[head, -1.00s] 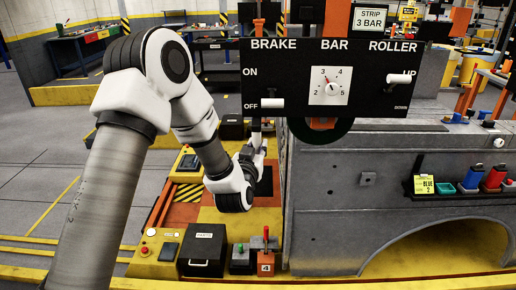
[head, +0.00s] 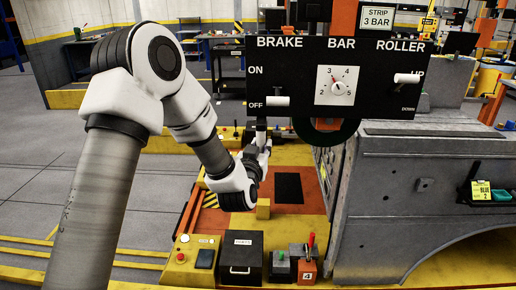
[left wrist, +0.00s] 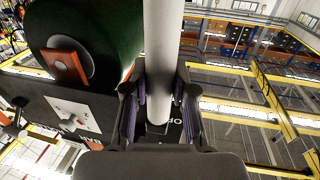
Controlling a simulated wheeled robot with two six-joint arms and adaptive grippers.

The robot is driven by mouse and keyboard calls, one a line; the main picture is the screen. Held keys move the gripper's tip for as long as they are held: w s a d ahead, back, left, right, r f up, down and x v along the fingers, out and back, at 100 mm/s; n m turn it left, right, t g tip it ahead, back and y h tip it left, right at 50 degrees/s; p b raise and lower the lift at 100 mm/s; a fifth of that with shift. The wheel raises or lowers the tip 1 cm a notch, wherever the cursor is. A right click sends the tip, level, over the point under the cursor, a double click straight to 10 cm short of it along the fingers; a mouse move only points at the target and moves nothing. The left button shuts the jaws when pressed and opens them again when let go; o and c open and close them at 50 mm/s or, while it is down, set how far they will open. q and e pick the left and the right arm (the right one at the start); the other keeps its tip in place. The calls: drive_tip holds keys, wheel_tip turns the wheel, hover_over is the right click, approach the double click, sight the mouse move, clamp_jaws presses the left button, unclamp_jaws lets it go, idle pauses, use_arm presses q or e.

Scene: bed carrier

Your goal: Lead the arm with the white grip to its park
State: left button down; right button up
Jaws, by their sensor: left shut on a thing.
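The white grip (head: 261,128) is a pale upright cylinder under the left end of a black panel (head: 300,76) marked BRAKE, BAR and ROLLER. In the left wrist view the white grip (left wrist: 163,60) runs down between the fingers of my left gripper (left wrist: 160,100), which is shut on it. In the head view my left gripper (head: 262,142) is small and partly hidden by its wrist. A dark green roller (left wrist: 105,25) is close beside the grip in the left wrist view. The brake lever (head: 277,101) is at OFF; the roller lever (head: 408,78) is by UP. My right gripper is out of view.
A grey vehicle body (head: 400,190) stands close on the right. Below are an orange and yellow platform with a dark square (head: 289,188), a black box (head: 240,256) and an orange block marked 4 (head: 307,270). Open grey floor (head: 40,170) lies left.

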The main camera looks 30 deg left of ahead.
use_arm(q)
drive_tip(key=c, duration=0.9)
unclamp_jaws()
drive_tip(key=shift+a, duration=0.1)
drive_tip(key=shift+s+a, duration=0.2)
drive_tip(key=shift+s, duration=0.05)
drive_tip(key=shift+d, duration=0.1)
drive_tip(key=v, duration=0.7)
drive_tip(key=shift+s+r, duration=0.1)
drive_tip(key=shift+s, duration=0.05)
